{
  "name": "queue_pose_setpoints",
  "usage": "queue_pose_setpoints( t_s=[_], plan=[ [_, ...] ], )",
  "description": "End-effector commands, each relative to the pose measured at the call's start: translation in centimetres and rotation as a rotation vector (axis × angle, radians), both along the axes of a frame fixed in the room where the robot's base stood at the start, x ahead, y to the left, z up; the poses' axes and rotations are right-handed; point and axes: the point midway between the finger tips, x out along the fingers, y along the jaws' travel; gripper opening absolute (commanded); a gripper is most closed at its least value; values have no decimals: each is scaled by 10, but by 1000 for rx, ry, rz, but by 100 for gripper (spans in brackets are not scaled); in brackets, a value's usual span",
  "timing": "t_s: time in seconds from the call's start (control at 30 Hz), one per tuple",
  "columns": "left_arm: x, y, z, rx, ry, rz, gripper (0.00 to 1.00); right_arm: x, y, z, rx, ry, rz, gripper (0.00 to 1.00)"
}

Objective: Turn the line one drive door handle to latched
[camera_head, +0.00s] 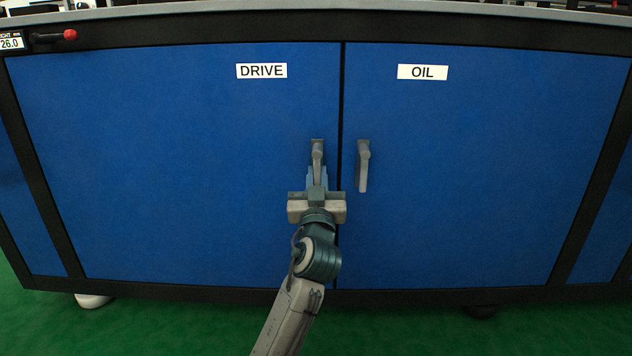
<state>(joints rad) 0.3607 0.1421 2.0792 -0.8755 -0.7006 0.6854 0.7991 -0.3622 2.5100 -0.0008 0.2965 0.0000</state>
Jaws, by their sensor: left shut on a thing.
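The drive door (170,160) is a blue panel on the left with a white DRIVE label (262,71). Its grey handle (317,152) is near the door's right edge and points down, close to vertical. My left gripper (317,178) comes up from below and is shut on the lower part of this handle. The gripper hides the handle's lower end. The door looks closed, flush with its frame. My right gripper is not in view.
The blue oil door (490,180) with an OIL label (422,72) is to the right. Its grey handle (362,166) hangs down close beside my gripper. Green floor (420,325) lies in front.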

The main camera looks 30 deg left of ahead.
Motion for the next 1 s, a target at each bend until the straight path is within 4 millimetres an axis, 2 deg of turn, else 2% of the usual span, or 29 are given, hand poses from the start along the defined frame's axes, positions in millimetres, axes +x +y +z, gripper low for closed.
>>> queue_pose_setpoints(
  t_s=[0.27,0.3,0.37,0.4,0.83,1.0],
  plan=[
    [0,0,-1,-5,0,-3,0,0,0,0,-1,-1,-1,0],
    [0,0,-1,-5,0,-3,22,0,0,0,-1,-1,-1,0],
    [0,0,-1,-4,0,-2,34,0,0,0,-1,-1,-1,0],
    [0,0,-1,-4,0,-2,36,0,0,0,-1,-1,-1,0],
    [0,0,1,2,2,-1,36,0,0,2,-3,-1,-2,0],
    [-2,3,4,47,31,-2,36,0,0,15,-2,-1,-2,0]
  ],
)
